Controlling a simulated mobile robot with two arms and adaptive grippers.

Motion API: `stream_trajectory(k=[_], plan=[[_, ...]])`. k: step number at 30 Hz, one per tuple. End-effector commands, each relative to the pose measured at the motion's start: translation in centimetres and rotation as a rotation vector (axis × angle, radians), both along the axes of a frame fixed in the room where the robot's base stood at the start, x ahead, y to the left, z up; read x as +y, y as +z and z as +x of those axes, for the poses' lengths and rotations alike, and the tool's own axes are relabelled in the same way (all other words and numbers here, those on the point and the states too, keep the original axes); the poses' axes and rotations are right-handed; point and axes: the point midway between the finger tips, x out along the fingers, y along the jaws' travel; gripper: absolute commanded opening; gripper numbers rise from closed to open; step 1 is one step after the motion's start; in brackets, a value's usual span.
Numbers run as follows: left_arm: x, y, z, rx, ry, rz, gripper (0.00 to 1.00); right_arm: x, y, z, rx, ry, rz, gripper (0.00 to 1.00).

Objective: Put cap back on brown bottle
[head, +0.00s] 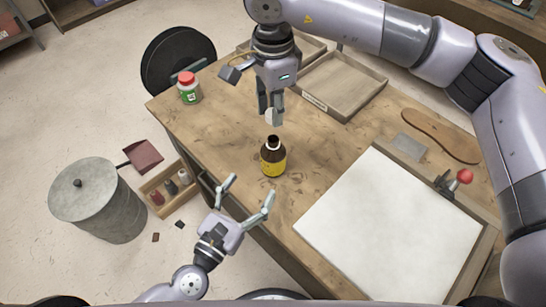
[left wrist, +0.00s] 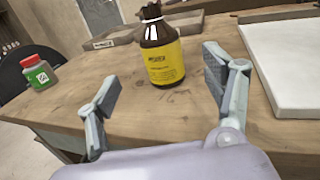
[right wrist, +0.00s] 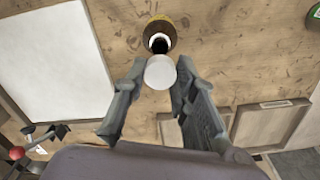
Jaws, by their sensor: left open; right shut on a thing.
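The brown bottle (head: 272,160) with a yellow label stands upright on the wooden table, its neck open. It also shows in the left wrist view (left wrist: 160,55), and from above in the right wrist view (right wrist: 158,35) with its dark mouth visible. My right gripper (head: 272,112) is shut on the white cap (right wrist: 160,72), above and a little behind the bottle. The cap is apart from the bottle's mouth; it is partly hidden by the fingers in the head view (head: 270,117). My left gripper (head: 248,196) is open and empty, in front of the bottle at the table's near edge, fingers pointing toward it.
A green and white jar with a red lid (head: 188,88) stands at the table's left corner. Wooden trays (head: 345,85) lie at the back. A large white board (head: 385,225) covers the right front. A shoe sole (head: 440,135) lies at the right. A metal bin (head: 100,200) stands on the floor.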

Motion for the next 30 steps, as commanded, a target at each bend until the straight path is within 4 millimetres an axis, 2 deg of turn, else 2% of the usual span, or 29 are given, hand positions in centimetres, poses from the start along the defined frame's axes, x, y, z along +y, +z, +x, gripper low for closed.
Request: stream_trajectory(k=[12,18,23,30], plan=[[-3.5,0.2,6.7,-0.002,0.003,-0.005,0.75,0.0,0.0,0.0,0.000,0.000,0.000,0.17],[-4.8,0.1,9.0,-0.002,0.001,-0.003,0.75,0.0,0.0,0.0,0.000,0.000,0.000,0.17],[-5.2,0.1,9.9,-0.001,0.001,-0.002,0.75,0.0,0.0,0.0,0.000,0.000,0.000,0.17],[-5.3,0.0,10.0,0.000,0.001,-0.001,0.75,0.0,0.0,0.0,0.000,0.000,0.000,0.17]])
